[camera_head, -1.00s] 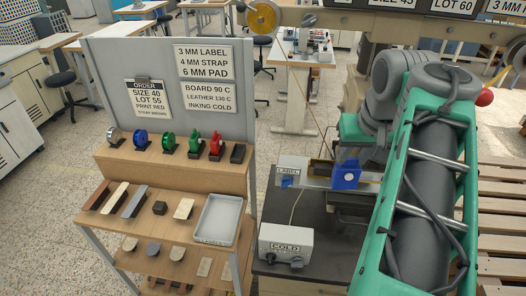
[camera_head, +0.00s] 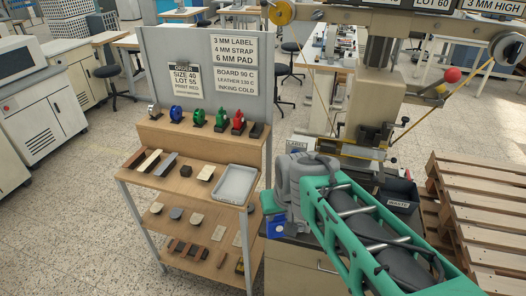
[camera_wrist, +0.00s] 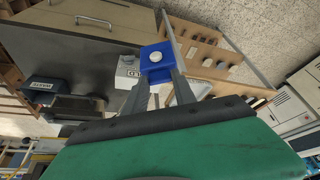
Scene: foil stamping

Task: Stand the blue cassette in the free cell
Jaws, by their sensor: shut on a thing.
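The blue cassette (camera_wrist: 156,64), a blue block with a round white knob, is between the two fingers of my gripper (camera_wrist: 160,84) in the wrist view. My gripper is shut on it. In the head view the cassette (camera_head: 277,228) shows low, just right of the shelf stand, partly hidden by my arm. On the stand's upper shelf is a row of dark holders with a pale roll (camera_head: 153,110), a blue roll (camera_head: 176,114), two green rolls (camera_head: 221,119) and a red roll (camera_head: 238,123). The rightmost holder (camera_head: 257,130) looks empty.
A grey tray (camera_head: 236,184) and several small blocks lie on the middle shelf. A signboard (camera_head: 205,75) rises behind the rolls. The press (camera_head: 372,100) and a waste bin (camera_head: 400,195) stand to the right, with pallets (camera_head: 475,205) beyond.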

